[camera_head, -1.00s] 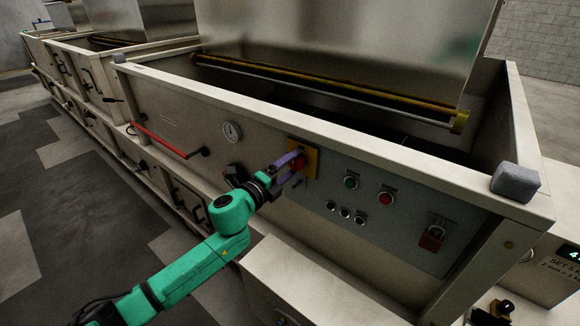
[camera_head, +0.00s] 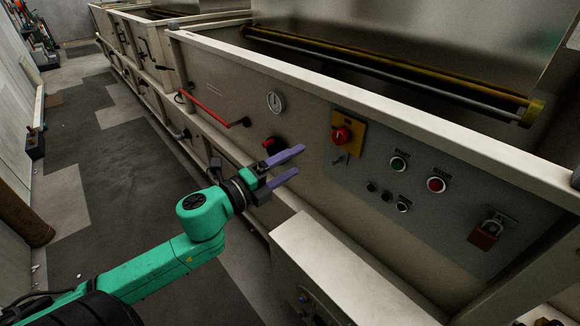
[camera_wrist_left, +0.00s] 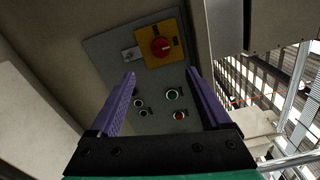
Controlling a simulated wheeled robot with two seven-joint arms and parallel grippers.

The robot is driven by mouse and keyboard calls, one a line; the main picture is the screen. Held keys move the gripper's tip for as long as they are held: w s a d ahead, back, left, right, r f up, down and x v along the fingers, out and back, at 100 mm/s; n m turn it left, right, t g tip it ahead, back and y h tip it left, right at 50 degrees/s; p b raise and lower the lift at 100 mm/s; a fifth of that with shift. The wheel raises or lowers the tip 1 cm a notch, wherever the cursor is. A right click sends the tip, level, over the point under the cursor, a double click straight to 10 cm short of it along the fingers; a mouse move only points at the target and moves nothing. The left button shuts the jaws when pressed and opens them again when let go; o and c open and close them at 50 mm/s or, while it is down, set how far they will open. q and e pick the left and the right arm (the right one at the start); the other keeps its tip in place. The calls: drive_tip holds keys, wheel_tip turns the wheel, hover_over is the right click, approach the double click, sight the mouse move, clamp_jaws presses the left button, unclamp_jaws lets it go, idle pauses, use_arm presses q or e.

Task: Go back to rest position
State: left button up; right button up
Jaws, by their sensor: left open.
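My left gripper (camera_head: 291,166) is open and empty, with purple fingers, in front of the hopper's front wall. It is apart from the red rotary switch (camera_head: 341,135) on its yellow plate, which lies up and to the right of the fingertips in the head view. In the left wrist view the two purple fingers (camera_wrist_left: 163,88) stand wide apart with nothing between them. The red switch (camera_wrist_left: 160,46) shows beyond them there. My right gripper is in neither view.
The grey control panel (camera_head: 457,213) carries a green button (camera_head: 398,164), a red button (camera_head: 436,185) and a red padlock (camera_head: 485,235). A red handle (camera_head: 205,107) and a gauge (camera_head: 276,102) are on the front wall. A pale box (camera_head: 335,262) juts out below.

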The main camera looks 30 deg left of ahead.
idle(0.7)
use_arm(q)
drive_tip(key=w+a+f+n+g+y, duration=0.1)
drive_tip(key=a+f+n+y, duration=0.25)
drive_tip(key=a+f, duration=0.4)
drive_tip(key=w+a+f+n+g+y, duration=0.1)
drive_tip(key=a+f+n+y, duration=0.3)
drive_tip(key=f, duration=0.6)
drive_tip(key=s+a+f+n+g+y, duration=0.1)
drive_tip(key=s+a+f+n+g, duration=0.25)
drive_tip(key=f, duration=0.75)
drive_tip(key=s+a+f+n+g, duration=0.1)
drive_tip(key=s+a+f+n, duration=0.4)
drive_tip(key=f, duration=0.6)
drive_tip(key=s+d+f+n+g, duration=0.2)
drive_tip(key=s+d+f+g, duration=0.15)
drive_tip(key=s+f, duration=0.45)
drive_tip(key=s+d+f+n+g, duration=0.2)
drive_tip(key=s+d+f, duration=0.2)
drive_tip(key=s+f, duration=0.45)
drive_tip(key=s+d+f+n+g+h, duration=0.1)
drive_tip(key=s+d+f, duration=0.2)
drive_tip(key=s, duration=0.4)
drive_tip(key=s+d+f+n+g, duration=0.1)
drive_tip(key=s+d+f+g, duration=0.1)
drive_tip(key=s+d, duration=0.3)
drive_tip(key=shift+s+d+f+g+h, duration=0.3)
drive_tip(key=shift+s+f+h, duration=0.05)
drive_tip(key=shift+s+f, duration=0.6)
